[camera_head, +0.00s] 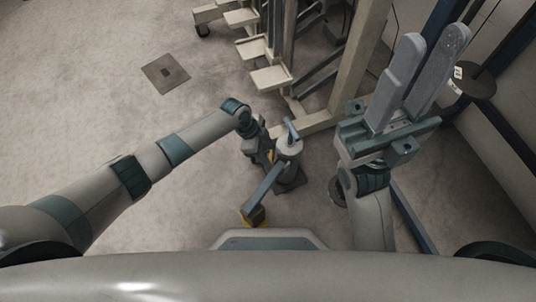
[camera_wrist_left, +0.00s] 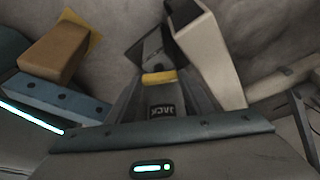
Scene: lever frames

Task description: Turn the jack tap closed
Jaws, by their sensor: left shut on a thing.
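The jack (camera_head: 289,148) is a pale upright cylinder on a dark base, with a blue-grey lever (camera_head: 265,185) reaching toward the lower left. My left gripper (camera_head: 264,160) is beside it on its left, low down and partly hidden. In the left wrist view, a dark part with the word JACK (camera_wrist_left: 165,109) and a yellow band (camera_wrist_left: 159,78) sits between my left fingers. The gripper is shut on this part, which looks like the tap; its exact turn angle is hard to see. My right gripper (camera_head: 433,45) is open and empty, raised at the right.
A yellow-brown block (camera_head: 253,216) is at the lever's lower end. A stepped pale frame (camera_head: 270,77) and a wooden post (camera_head: 357,50) stand behind the jack. A dark square plate (camera_head: 166,73) lies on the floor.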

